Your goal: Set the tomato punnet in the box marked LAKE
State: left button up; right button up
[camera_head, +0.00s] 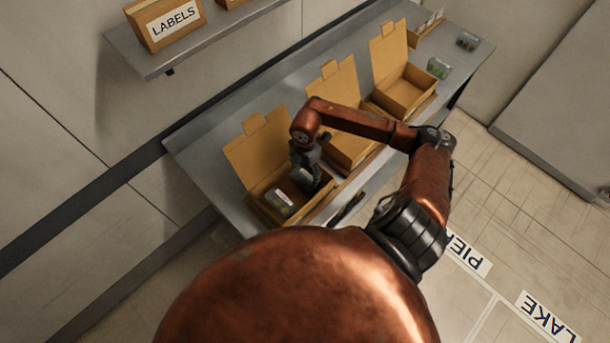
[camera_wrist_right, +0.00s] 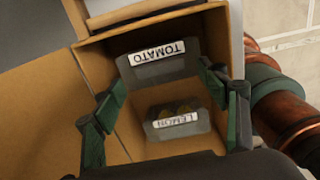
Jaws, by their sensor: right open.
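The tomato punnet (camera_wrist_right: 165,66), a clear tray with a white TOMATO label, lies in an open cardboard box (camera_head: 262,208). A lemon punnet (camera_wrist_right: 178,130) with a LEMON label lies beside it. My right gripper (camera_head: 308,172) reaches down into this box. In the right wrist view its fingers (camera_wrist_right: 160,76) are open, one at each side of the tomato punnet; contact cannot be told. A LAKE sign (camera_head: 548,318) lies on the floor at lower right. My left gripper is not in view.
Two more open boxes stand on the grey table, a middle one (camera_head: 345,80) partly behind my arm and a far one (camera_head: 420,80). Other punnets (camera_head: 438,68) sit at the table's far end. A shelf (camera_head: 190,52) holds a LABELS box (camera_head: 172,28). A PIER sign (camera_head: 468,257) is on the floor.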

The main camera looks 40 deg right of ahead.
aim_at(305, 177)
notch_tip(305, 177, up, 9)
jog(key=b, duration=0.1)
jog(key=shift+b, duration=0.3)
jog(key=shift+f, duration=0.1)
